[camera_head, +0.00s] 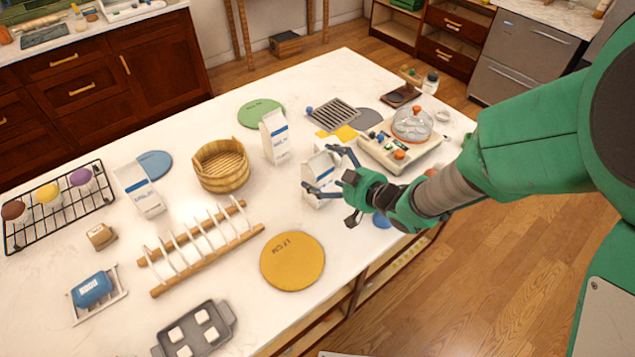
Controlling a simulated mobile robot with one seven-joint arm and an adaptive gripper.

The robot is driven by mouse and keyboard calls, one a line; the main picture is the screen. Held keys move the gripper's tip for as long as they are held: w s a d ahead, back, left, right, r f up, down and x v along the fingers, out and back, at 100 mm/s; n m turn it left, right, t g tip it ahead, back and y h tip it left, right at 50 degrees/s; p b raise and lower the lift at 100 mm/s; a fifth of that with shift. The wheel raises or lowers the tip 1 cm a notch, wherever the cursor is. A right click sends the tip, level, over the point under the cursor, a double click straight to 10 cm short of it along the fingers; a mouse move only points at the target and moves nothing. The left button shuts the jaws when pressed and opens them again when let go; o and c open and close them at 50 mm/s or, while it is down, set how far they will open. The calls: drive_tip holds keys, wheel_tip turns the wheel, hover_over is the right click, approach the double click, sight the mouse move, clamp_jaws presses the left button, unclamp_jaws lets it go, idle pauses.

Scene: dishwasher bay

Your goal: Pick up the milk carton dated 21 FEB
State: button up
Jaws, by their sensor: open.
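Three white milk cartons with blue markings stand on the white counter. My gripper (323,170) is open, with one finger on the far side and one on the near side of the third carton. The fingers hide part of that carton, and I cannot tell whether they touch it.
A wooden tub (222,166), a wooden rack (200,248) and a yellow disc (292,261) lie left of my gripper. A cream appliance with a glass dome (412,124) stands to the right. A grey tray (195,330) and a wire rack (58,205) are at the left and front.

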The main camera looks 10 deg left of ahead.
sight(326, 164)
drive_tip(key=shift+x, duration=1.1)
drive_tip(key=shift+r, duration=0.1)
drive_tip(key=c, duration=2.1)
drive_tip(key=shift+r, duration=0.15)
drive_tip(key=shift+r, duration=0.6)
drive_tip(key=shift+s+d+r+p, duration=0.1)
drive_tip(key=shift+r+p, duration=0.3)
drive_tip(key=shift+r, duration=0.15)
drive_tip(key=shift+s+d+r+p, duration=0.15)
drive_tip(key=shift+r+p, duration=0.2)
drive_tip(key=shift+r, duration=0.25)
drive_tip(key=s+d+p, duration=0.1)
drive_tip(key=s+d, duration=0.1)
drive_tip(key=s, duration=0.2)
drive_tip(key=s+d, duration=0.2)
drive_tip(key=s, duration=0.3)
drive_tip(key=s+d+r+p, duration=0.1)
drive_tip(key=s+d, duration=0.1)
drive_tip(key=s, duration=0.3)
drive_tip(key=shift+r+p, duration=0.1)
drive_tip(key=shift+p, duration=0.25)
